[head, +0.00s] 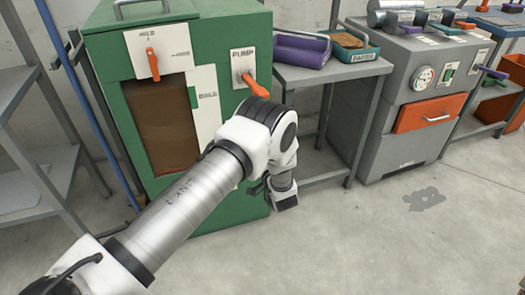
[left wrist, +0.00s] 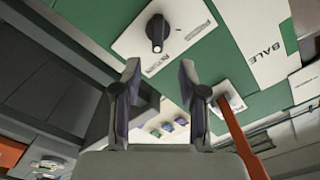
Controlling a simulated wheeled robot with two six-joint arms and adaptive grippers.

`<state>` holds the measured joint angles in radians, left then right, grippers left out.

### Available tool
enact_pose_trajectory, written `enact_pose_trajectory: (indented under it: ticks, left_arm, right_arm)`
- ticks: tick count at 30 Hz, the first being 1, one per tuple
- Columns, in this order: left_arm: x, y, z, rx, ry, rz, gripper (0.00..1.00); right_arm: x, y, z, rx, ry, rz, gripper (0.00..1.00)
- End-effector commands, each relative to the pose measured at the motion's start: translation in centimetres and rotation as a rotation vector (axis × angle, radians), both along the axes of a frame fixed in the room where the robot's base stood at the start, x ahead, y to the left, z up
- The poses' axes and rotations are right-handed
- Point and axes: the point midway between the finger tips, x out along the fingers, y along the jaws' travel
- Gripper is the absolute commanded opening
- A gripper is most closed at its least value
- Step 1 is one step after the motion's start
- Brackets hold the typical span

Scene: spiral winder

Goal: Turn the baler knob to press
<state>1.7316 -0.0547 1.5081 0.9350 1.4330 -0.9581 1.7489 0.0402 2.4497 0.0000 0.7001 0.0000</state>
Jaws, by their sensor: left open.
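In the left wrist view a black knob (left wrist: 157,30) sits on a white plate (left wrist: 188,15) on the green baler (left wrist: 228,45). Its grip points down the picture, towards my fingers. The plate has small labels, too slanted to read surely. My left gripper (left wrist: 158,72) is open and empty, its two fingertips just below the knob in the picture and apart from it. In the head view the green baler (head: 245,140) stands at the left, and my arm reaches across its front. The black knob is not visible there, and my fingers are mostly hidden behind the wrist.
An orange pump lever (head: 254,86) juts out close above my wrist; an orange lever (left wrist: 240,140) shows right of my fingers. Another orange lever (head: 152,64) is higher on the baler. A grey table (head: 335,72) with trays stands right.

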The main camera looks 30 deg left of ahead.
Motion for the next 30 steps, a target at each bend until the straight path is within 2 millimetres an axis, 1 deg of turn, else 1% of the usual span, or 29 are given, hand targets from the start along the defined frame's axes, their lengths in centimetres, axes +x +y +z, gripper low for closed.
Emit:
enact_pose_trajectory:
  ticks: [1, 5, 8, 13, 16, 19, 25, 26, 27, 29, 30]
  left_arm:
    - [0.0, 0.0, -1.1, 0.000, 0.000, -0.001, 0.42]
    - [0.4, 0.4, -1.0, -0.002, 0.000, -0.001, 0.42]
    - [1.3, 1.7, -1.0, -0.002, -0.001, 0.000, 0.42]
    - [3.5, 4.3, -1.1, -0.002, 0.000, 0.000, 0.42]
    - [4.5, 5.3, -1.1, -0.003, 0.001, -0.001, 0.42]
    - [5.0, 5.8, -1.0, -0.002, 0.003, -0.003, 0.42]
    - [5.0, 5.9, -0.9, -0.002, 0.003, -0.004, 0.42]
    - [5.0, 5.9, -0.9, -0.002, 0.003, -0.004, 0.38]
    - [5.0, 5.9, -0.9, -0.002, 0.003, -0.004, 0.24]
    - [5.0, 5.9, -0.9, -0.002, 0.003, -0.004, 0.03]
    - [5.0, 5.9, -0.9, -0.002, 0.003, -0.004, 0.00]
  right_arm:
    - [0.0, 0.0, -1.1, 0.000, 0.000, 0.000, 0.40]
    - [0.0, 0.0, -1.1, 0.000, -0.001, 0.001, 0.40]
    - [0.0, 0.0, -1.4, 0.000, -0.001, 0.000, 0.40]
    - [0.0, 0.0, -2.2, 0.000, -0.001, 0.000, 0.40]
    - [0.0, 0.0, -2.5, 0.000, -0.001, 0.000, 0.40]
    - [0.0, 0.0, -2.5, 0.000, -0.001, 0.000, 0.40]
    - [0.0, 0.0, -2.5, 0.000, -0.001, 0.000, 0.40]
    - [0.0, 0.0, -2.5, 0.000, -0.001, 0.000, 0.40]
    - [0.0, 0.0, -2.5, 0.000, -0.001, 0.000, 0.40]
    - [0.0, 0.0, -2.5, 0.000, -0.001, 0.000, 0.40]
    - [0.0, 0.0, -2.5, 0.000, -0.001, 0.000, 0.40]
